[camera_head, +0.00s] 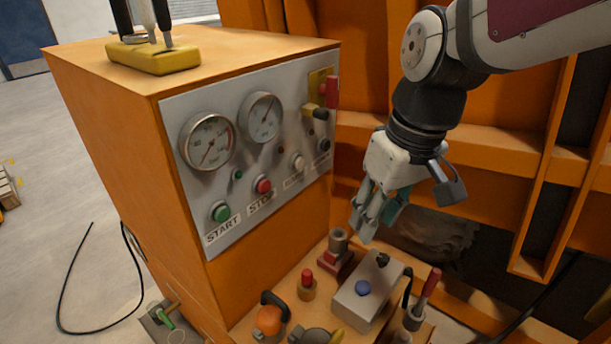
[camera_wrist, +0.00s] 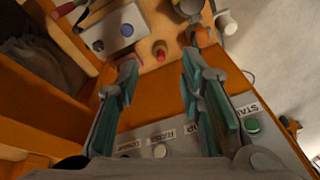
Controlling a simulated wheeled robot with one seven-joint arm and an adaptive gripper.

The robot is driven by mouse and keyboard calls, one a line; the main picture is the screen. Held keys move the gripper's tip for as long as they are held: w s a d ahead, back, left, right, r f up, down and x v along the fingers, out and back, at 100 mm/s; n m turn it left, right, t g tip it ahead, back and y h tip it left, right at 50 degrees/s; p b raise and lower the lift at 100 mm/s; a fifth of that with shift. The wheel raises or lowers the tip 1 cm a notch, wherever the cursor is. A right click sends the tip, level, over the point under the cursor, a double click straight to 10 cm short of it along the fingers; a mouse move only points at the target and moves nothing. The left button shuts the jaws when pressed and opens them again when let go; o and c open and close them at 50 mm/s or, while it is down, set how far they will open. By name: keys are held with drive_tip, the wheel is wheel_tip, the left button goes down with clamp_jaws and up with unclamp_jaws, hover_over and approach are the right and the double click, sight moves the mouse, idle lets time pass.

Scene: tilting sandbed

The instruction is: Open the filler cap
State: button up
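No part is labelled as the filler cap, so I cannot tell for certain which one it is. On the low orange shelf, one candidate is a dark grey cap-like part (camera_head: 318,336), cut by the bottom edge of the head view. Another is an orange round fitting with a black handle (camera_head: 269,320), which also shows in the wrist view (camera_wrist: 203,38). My gripper (camera_head: 366,222) hangs above the back of the shelf, right of the control panel. In the wrist view my gripper (camera_wrist: 159,78) has its fingers apart, with nothing between them.
The shelf also holds a grey box with a blue button (camera_head: 362,289), a red knob (camera_head: 307,284), a grey post (camera_head: 338,242) and a red-handled lever (camera_head: 426,292). The gauge panel (camera_head: 240,178) stands at left. Orange frame beams (camera_head: 540,170) rise at right.

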drive_tip(key=w+a+f+n+g+b, duration=0.25)
drive_tip(key=w+a+f, duration=0.25)
drive_tip(key=a+f, duration=0.45)
drive_tip(key=n+b, duration=0.2)
drive_tip(key=n, duration=0.1)
approach(279, 299)
drive_tip(key=shift+m+g, duration=0.25)
drive_tip(key=f, duration=0.2)
drive_tip(key=f+b, duration=0.1)
drive_tip(key=f, duration=0.2)
drive_tip(key=s+a+f+b, duration=0.1)
drive_tip(key=f, duration=0.2)
drive_tip(key=shift+f, duration=0.2)
drive_tip(key=shift+c, duration=0.4)
clamp_jaws()
